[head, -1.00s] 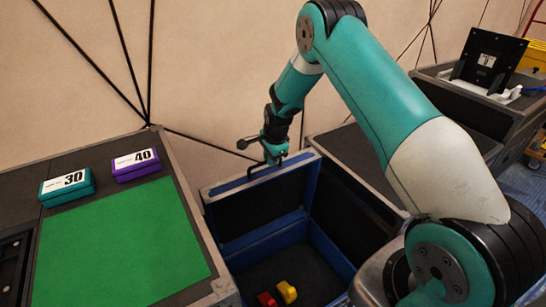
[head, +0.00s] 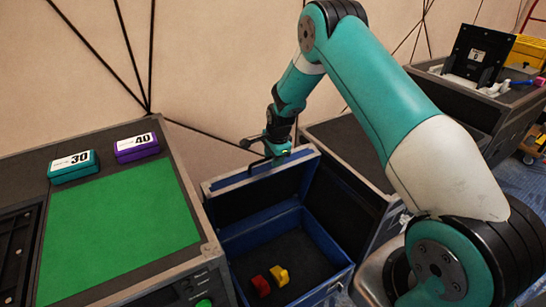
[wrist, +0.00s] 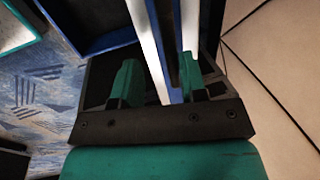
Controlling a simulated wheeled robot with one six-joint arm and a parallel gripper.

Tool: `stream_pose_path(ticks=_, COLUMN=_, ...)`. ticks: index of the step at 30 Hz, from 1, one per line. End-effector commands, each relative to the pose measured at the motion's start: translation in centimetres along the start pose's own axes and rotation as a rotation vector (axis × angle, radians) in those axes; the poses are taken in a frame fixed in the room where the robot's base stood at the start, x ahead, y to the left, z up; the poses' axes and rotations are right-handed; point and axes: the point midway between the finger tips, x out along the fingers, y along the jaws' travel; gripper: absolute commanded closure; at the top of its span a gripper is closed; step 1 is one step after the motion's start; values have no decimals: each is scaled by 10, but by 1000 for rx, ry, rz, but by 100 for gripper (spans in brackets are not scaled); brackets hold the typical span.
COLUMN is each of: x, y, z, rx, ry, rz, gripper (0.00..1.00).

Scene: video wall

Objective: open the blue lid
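The blue lid (head: 258,191) stands raised at the back of the blue case (head: 332,283). Its dark lining faces the case interior. The case is open, with a red piece (head: 261,286) and a yellow piece (head: 279,275) on its dark floor. My gripper (head: 272,160) is at the lid's top edge, right of its middle. In the wrist view, the lid's pale and blue edge (wrist: 147,45) runs between the two teal fingers of my gripper (wrist: 160,85). Whether both fingers press on it cannot be told.
A table with a green mat (head: 115,235) is at the left, close to the case. A teal box marked 30 (head: 74,167) and a purple box marked 40 (head: 136,147) stand behind the mat. Another dark case (head: 350,150) is right of the lid. The wall is behind.

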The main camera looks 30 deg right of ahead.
Motion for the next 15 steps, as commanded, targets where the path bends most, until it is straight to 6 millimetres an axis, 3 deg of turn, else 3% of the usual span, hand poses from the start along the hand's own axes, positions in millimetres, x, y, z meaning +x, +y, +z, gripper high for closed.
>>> stream_pose_path(ticks=5, x=-5, y=0, z=0, rx=0, ry=1, rz=0, gripper=62)
stream_pose_path(ticks=8, x=-17, y=-1, z=1, rx=-1, ry=1, rz=-1, gripper=62)
stream_pose_path(ticks=15, x=-75, y=-2, z=2, rx=-2, ry=1, rz=-4, gripper=62)
